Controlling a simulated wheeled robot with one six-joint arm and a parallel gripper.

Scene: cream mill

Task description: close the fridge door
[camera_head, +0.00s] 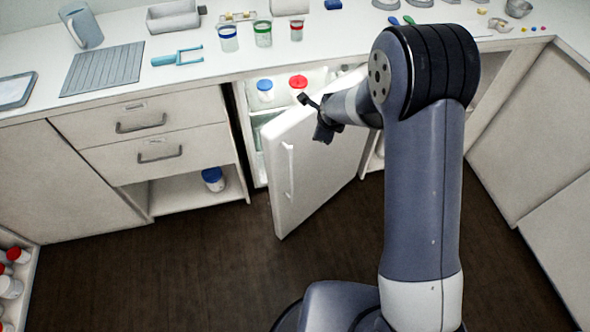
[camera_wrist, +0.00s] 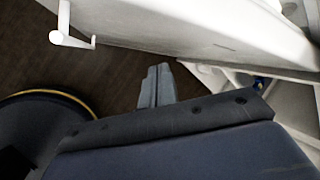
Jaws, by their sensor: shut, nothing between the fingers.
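The white fridge door (camera_head: 315,165) stands partly open, swung out from the counter front with its outer face toward me. Its handle (camera_head: 290,172) is an upright bar near the free left edge. In the wrist view the door (camera_wrist: 190,22) crosses the top, with the handle (camera_wrist: 66,30) at upper left. The fridge interior (camera_head: 255,105) shows left of the door, with blue-lidded and red-lidded containers. My gripper (camera_head: 322,138) is shut and empty, by the upper part of the door's outer face. In the wrist view its fingers (camera_wrist: 157,72) are together; contact with the door is unclear.
Drawers (camera_head: 150,135) and an open shelf with a blue-lidded jar (camera_head: 213,180) are left of the fridge. The counter (camera_head: 130,40) carries cups and tools. Cabinets (camera_head: 535,140) stand at right. Dark floor (camera_head: 160,260) is clear in front of the drawers.

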